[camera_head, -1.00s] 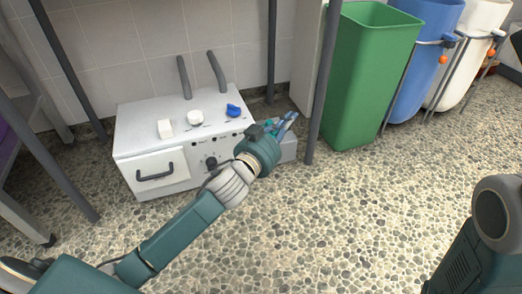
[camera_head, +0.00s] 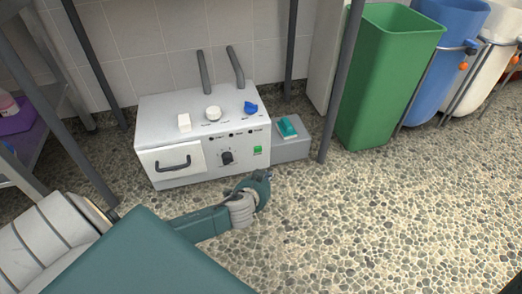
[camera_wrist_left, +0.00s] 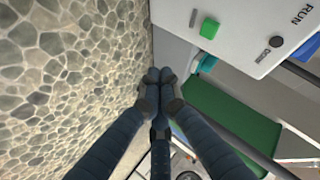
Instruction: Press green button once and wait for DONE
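The white machine (camera_head: 203,141) stands on the pebbled floor against the tiled wall. Its green button (camera_head: 257,150) is at the lower right of its front; it also shows in the left wrist view (camera_wrist_left: 209,28). In the wrist view, the lamp (camera_wrist_left: 276,42) beside RUN looks dark. My left gripper (camera_wrist_left: 158,76) has its fingertips together, empty, apart from the button. My right gripper is out of view.
A black knob (camera_head: 227,158) and a drawer handle (camera_head: 173,163) are on the machine's front. A grey box (camera_head: 291,148) with a teal item (camera_head: 288,127) stands at its right. A grey post (camera_head: 342,80) and green bin (camera_head: 386,75) are further right. Floor in front is open.

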